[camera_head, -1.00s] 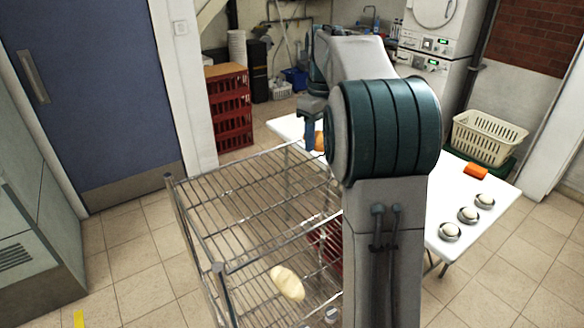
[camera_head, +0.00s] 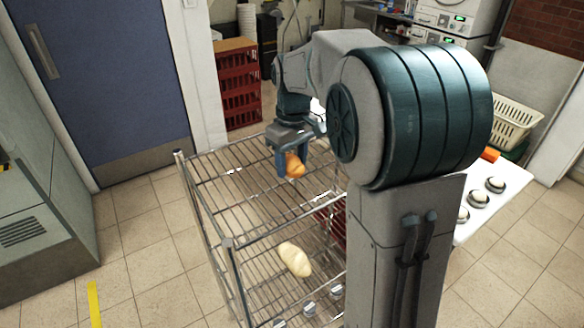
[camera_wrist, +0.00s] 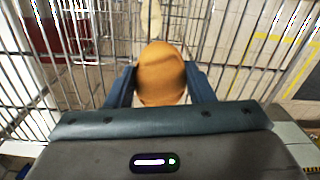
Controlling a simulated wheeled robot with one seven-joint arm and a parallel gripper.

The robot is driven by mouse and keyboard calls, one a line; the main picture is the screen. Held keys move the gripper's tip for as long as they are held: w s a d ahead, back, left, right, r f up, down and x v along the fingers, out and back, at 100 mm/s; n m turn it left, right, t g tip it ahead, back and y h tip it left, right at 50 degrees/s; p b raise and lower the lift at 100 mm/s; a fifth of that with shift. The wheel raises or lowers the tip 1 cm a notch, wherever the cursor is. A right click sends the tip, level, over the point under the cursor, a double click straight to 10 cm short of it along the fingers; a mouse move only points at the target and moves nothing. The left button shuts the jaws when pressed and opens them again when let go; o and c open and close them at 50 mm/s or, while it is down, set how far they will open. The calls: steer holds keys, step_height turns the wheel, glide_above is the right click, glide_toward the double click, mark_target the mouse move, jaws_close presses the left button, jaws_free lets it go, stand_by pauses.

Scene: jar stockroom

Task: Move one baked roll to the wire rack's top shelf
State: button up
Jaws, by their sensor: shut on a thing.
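My gripper (camera_head: 287,162) is shut on a golden-brown baked roll (camera_head: 295,166), which also shows between the two blue fingers in the wrist view (camera_wrist: 161,75). The gripper points down over the wire rack (camera_head: 224,242), and the roll appears above its top shelf; I cannot tell how large the gap is. A pale roll (camera_head: 295,259) lies on the rack towards the near end. In the wrist view the rack's wires (camera_wrist: 95,50) run beneath the held roll, and part of the pale roll (camera_wrist: 150,18) shows beyond it.
A white table (camera_head: 493,222) with several small round items stands at the right, partly hidden by my arm. An orange item (camera_head: 490,154) is at its far side. Red crates (camera_head: 238,90) stand behind the rack. A blue door (camera_head: 95,80) is at the left. Much of the top shelf is bare.

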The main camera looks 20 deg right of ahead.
steer(key=shift+f, duration=1.25)
steer(key=shift+f, duration=0.1)
steer(key=o, duration=1)
